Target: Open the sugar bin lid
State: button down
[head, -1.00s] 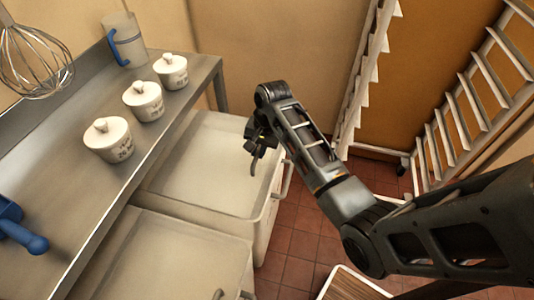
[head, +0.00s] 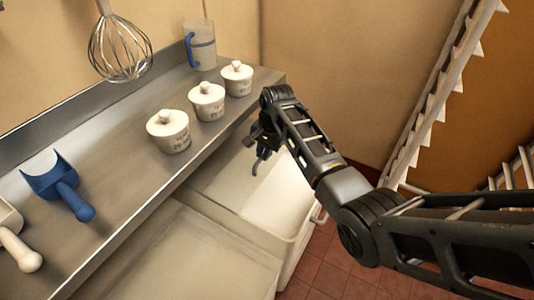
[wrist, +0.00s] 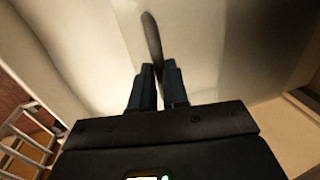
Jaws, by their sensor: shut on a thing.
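Two pale bins stand side by side below the steel counter; I can read no label on either. The far bin has a flat lid (head: 215,183), partly under the counter edge. My gripper (head: 262,150) is over this lid, shut on a thin dark curved handle (wrist: 152,38). In the wrist view my gripper (wrist: 158,72) has both fingers close around the handle's lower end. A whiter area (head: 284,197) shows between the lid and the bin's front rim (head: 300,240), as an uncovered part of the bin. The near bin's lid (head: 180,260) is flat and covers it.
A whisk (head: 118,48) hangs above. A white rack (head: 440,90) stands at right. Red floor tiles (head: 330,270) are clear.

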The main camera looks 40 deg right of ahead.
jog(key=c, duration=1.1)
grip_release()
jog(key=shift+s+d+r, duration=0.1)
jog(key=shift+s+r, duration=0.15)
jog(key=shift+r, duration=1.05)
jog(key=shift+s+d+r, duration=0.1)
jog(key=shift+s+r, duration=0.1)
jog(key=shift+r, duration=1.05)
jog(key=shift+s+d+r, duration=0.1)
jog(key=shift+s+r, duration=0.15)
jog(key=shift+r, duration=1.05)
